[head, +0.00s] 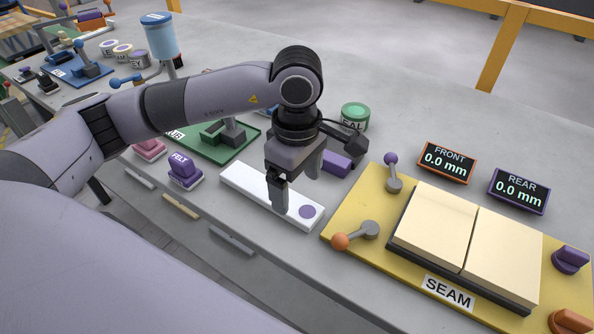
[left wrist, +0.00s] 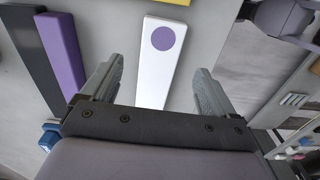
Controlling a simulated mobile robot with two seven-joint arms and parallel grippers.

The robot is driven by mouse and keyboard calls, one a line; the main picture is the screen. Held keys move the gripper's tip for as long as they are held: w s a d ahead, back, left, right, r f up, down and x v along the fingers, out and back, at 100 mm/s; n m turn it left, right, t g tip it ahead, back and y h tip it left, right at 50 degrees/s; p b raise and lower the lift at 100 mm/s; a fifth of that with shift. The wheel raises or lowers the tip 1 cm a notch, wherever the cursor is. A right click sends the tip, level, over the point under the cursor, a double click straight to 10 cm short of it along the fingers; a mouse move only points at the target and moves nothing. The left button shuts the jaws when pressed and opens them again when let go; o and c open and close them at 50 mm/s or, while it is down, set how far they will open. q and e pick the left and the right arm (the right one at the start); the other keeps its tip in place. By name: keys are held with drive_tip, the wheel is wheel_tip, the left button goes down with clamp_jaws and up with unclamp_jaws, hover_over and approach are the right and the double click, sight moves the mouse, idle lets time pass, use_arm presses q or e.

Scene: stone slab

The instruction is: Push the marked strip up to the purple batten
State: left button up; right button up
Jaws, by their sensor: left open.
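The marked strip (head: 244,182) is a long white bar with a purple dot near its right end, lying flat on the grey slab. It also shows in the left wrist view (left wrist: 153,78). The purple batten (head: 337,163) shows partly behind my left gripper (head: 296,190); in the left wrist view the batten (left wrist: 62,55) lies left of the strip, roughly alongside, with bare slab between. My left gripper is open over the strip; in the left wrist view its fingers are on either side of it, holding nothing. Contact cannot be told. My right gripper is out of view.
A yellow SEAM board (head: 358,207) with cream plates and knobs stands close to the strip's dotted end. FRONT (head: 447,162) and REAR (head: 519,191) displays read 0.0 mm. A green can (head: 355,117) stands behind; a purple FELT stamp (head: 185,172) is at left.

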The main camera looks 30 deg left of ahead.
sight(298, 205)
use_arm(q)
drive_tip(key=shift+f, duration=2.6)
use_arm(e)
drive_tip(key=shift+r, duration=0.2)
use_arm(q)
drive_tip(key=c, duration=1.5)
drive_tip(key=shift+w, duration=0.15)
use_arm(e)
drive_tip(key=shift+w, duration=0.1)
